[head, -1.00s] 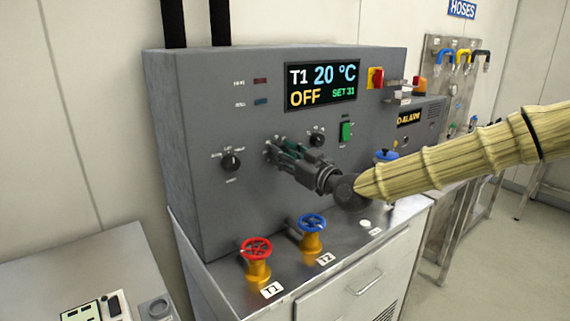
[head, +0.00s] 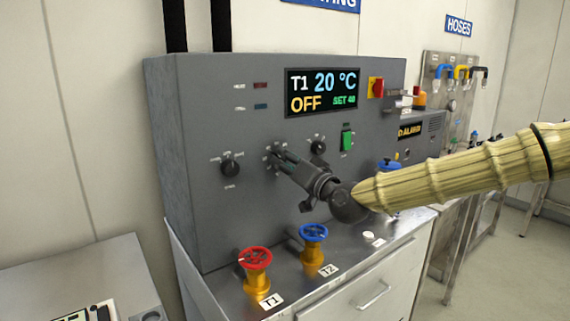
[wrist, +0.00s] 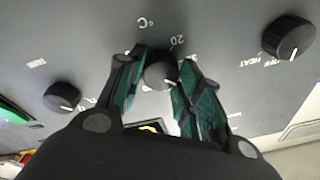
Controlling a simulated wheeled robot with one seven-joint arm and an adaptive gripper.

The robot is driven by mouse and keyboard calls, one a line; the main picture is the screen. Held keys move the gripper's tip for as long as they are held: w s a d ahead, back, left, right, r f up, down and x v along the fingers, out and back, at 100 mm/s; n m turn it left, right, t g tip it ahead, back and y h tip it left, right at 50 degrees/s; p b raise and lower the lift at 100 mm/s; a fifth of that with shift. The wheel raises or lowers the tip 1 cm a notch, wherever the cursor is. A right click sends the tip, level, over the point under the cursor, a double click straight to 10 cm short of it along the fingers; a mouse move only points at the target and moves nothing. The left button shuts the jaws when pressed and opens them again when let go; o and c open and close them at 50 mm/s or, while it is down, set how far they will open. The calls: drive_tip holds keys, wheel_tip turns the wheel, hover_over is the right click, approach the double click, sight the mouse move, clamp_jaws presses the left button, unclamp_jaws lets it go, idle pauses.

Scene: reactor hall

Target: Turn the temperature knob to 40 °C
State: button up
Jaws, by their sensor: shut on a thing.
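The temperature knob (wrist: 161,75) is a dark round knob on the grey panel, with a °C mark and a 20 beside it in the wrist view. My gripper (head: 277,158) is shut on it, one green-padded finger on each side. In the head view the fingers and wrist hide most of the knob. The display (head: 322,92) on the panel reads T1 20 °C, OFF, and a small green SET value that looks like 40.
Another knob (head: 230,168) sits left of my gripper and one (head: 318,147) to its upper right. A green switch (head: 347,141) is further right. A red valve (head: 255,258) and a blue valve (head: 313,233) stand on the bench below.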

drive_tip(key=shift+w+d+r, duration=0.1)
drive_tip(key=shift+r, duration=0.05)
idle(0.3)
drive_tip(key=o, duration=0.9)
drive_tip(key=shift+o, duration=0.7)
drive_tip(key=v, duration=1.2)
drive_tip(key=shift+f, duration=0.2)
